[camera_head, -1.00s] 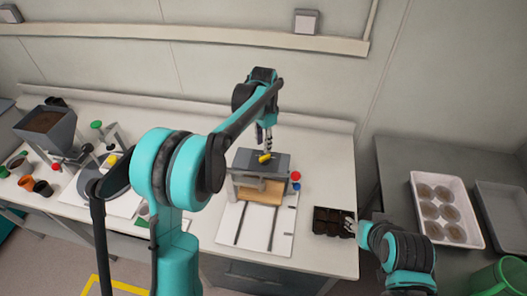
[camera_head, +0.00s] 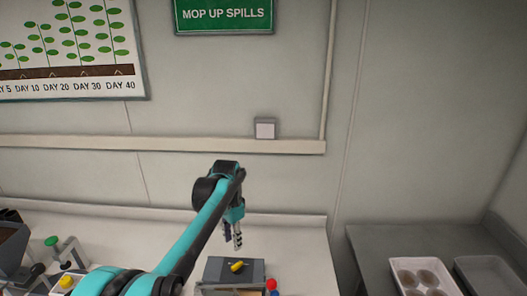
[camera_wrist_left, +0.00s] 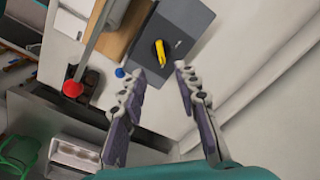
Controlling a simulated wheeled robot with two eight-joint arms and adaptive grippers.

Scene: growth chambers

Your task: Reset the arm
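My left arm comes in from the lower left in the head view. Its gripper (camera_head: 233,240) hangs above and behind a grey-topped device (camera_head: 222,270) with a yellow piece (camera_head: 238,267) on top. In the left wrist view the two fingers of the left gripper (camera_wrist_left: 161,70) are spread apart with nothing between them. The grey top (camera_wrist_left: 185,25) and the yellow piece (camera_wrist_left: 160,52) lie beyond the fingertips, apart from them. My right gripper does not show in the current views.
A red knob (camera_head: 271,284) sits beside the device. A white tray of round dishes (camera_head: 424,262) and a grey tray (camera_head: 487,272) stand on the right-hand table. A green-capped stand (camera_head: 52,242) is at left. A green basket (camera_wrist_left: 20,150) shows in the left wrist view.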

